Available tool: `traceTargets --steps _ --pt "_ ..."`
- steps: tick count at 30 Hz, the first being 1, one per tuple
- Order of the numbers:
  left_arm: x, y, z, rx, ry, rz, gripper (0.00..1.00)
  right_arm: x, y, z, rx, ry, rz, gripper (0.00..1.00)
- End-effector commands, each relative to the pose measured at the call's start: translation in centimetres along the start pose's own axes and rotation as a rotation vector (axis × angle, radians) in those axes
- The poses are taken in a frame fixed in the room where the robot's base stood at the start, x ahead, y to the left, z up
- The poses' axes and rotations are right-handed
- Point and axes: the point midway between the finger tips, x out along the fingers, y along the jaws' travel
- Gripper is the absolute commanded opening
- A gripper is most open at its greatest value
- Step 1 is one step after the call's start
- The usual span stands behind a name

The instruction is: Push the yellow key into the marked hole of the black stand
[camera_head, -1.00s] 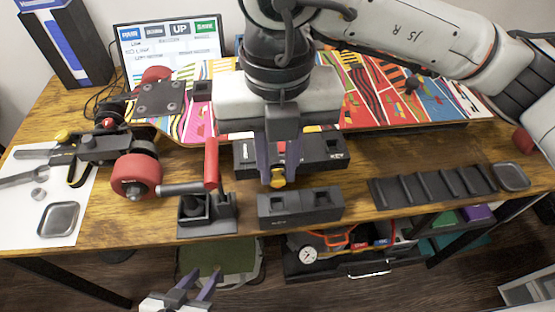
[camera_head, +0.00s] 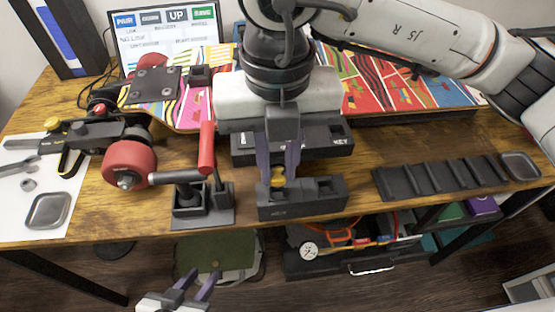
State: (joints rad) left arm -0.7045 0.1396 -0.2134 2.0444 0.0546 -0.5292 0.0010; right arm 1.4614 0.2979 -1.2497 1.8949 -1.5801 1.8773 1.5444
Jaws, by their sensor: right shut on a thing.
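My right gripper (camera_head: 277,181) points down and is shut on the yellow key (camera_head: 278,174). Its fingertips are at the left part of the front black stand (camera_head: 312,205), where they hide the left hole. The key appears low at that hole; I cannot tell whether it is inside. The stand's right hole is visible and empty. My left gripper (camera_head: 199,279) is open and empty, low in front of the table.
A red-handled tool (camera_head: 206,148) stands in a black holder (camera_head: 187,222) left of the stand. A ribbed black tray (camera_head: 435,177) is at right. The table between stand and tray is clear.

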Motion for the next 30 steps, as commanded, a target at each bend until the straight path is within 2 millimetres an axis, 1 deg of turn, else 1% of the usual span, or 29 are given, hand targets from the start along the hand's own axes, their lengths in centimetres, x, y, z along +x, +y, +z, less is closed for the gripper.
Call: traceTargets --steps 8,30 --pt "0.1 -0.1 -0.1 0.001 0.006 -0.001 0.31 0.1 0.0 0.0 0.000 0.000 0.000 0.00" --pt "1.2 -0.2 0.9 0.002 0.006 -0.001 0.31 1.4 0.0 0.0 0.000 0.000 0.000 0.00"
